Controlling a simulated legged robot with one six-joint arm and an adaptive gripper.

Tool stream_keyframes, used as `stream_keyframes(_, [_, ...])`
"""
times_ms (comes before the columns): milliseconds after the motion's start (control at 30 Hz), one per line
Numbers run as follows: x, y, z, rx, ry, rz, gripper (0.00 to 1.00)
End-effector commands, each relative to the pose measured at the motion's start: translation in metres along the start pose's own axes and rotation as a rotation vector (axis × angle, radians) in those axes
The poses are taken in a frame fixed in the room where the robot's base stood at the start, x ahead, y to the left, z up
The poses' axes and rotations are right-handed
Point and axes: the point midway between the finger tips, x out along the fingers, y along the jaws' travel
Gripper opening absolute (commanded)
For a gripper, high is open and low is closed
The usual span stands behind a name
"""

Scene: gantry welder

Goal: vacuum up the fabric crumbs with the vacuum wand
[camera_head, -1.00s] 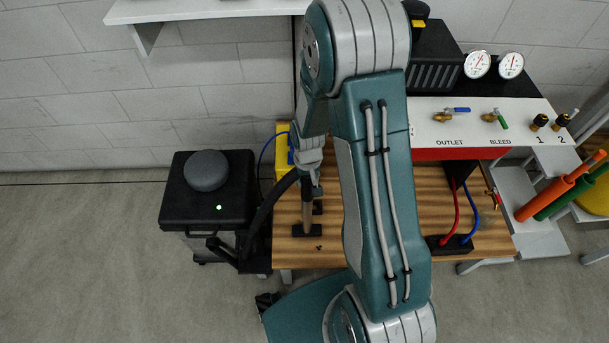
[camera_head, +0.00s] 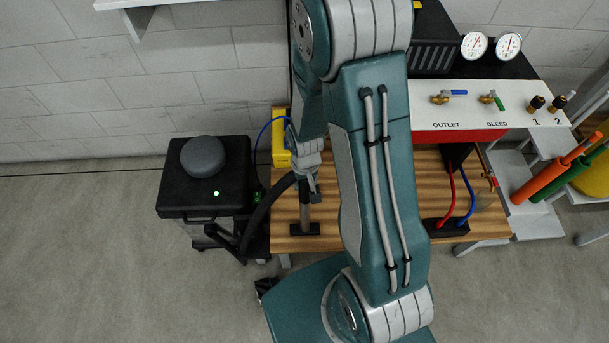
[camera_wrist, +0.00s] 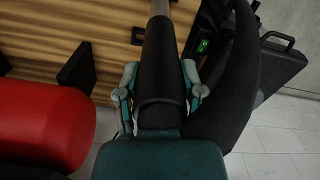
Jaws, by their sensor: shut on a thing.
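My gripper (camera_head: 309,178) is shut on the vacuum wand (camera_head: 305,212) above the left part of the wooden bench top. In the wrist view, the fingers of my gripper (camera_wrist: 160,84) lie on either side of the wand's dark handle (camera_wrist: 158,50). The wand stands nearly upright, with its flat black nozzle (camera_head: 304,229) at the bench surface near the front edge. A thick black hose (camera_head: 264,209) runs from the wand to the black vacuum unit (camera_head: 176,192) at the left. No fabric crumbs can be made out now; my arm hides part of the bench.
The wooden bench (camera_head: 425,185) carries a yellow object (camera_head: 280,146) at the back left and a black block with red and blue hoses (camera_head: 447,226) at the right. A gauge panel (camera_head: 470,118) stands behind. A red cylinder (camera_wrist: 45,124) shows close in the wrist view.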

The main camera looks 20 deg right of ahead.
Motion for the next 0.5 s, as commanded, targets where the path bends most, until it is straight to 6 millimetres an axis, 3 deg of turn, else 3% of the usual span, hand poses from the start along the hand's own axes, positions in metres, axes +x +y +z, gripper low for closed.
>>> stream_keyframes(233, [0.0, -0.003, 0.014, -0.001, -0.001, 0.0, 0.0])
stream_keyframes(500, [-0.013, -0.004, 0.005, 0.0, 0.002, 0.0, 0.0])
